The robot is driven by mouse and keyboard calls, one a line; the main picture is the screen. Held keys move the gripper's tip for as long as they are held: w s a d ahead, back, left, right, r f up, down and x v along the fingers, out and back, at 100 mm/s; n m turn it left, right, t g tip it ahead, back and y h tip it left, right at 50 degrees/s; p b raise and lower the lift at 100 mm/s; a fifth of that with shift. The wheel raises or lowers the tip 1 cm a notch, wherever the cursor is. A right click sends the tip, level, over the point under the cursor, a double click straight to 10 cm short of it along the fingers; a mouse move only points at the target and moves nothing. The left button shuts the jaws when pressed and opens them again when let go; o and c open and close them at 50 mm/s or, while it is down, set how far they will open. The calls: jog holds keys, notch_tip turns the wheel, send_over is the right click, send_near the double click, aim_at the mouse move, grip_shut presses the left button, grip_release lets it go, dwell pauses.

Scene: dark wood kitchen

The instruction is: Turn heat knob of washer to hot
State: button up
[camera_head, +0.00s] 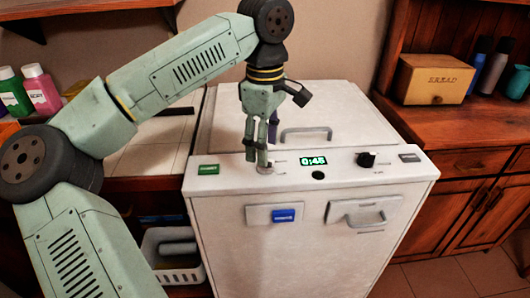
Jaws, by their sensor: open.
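The white washer (300,235) stands in the middle, with a control panel along its top front edge. A black knob (367,159) sits on the right part of the panel. A lighter knob (265,169) is on the left part, partly hidden behind my fingers; its setting cannot be read. My gripper (260,160) points down at the left knob, with its fingertips at or just above it. The fingers are open; I cannot tell whether they touch the knob. A green display (313,161) reads 0:45 between the knobs.
The lid handle (306,133) rises behind the panel. A green button (208,169) is at the panel's left end and a dark one (409,157) at its right. A wooden counter (455,130) with a bread box (433,79) stands right. Bottles (41,89) stand far left.

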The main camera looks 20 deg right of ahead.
notch_tip(320, 180, up, 9)
jog(key=shift+f, duration=0.15)
dwell(0.4)
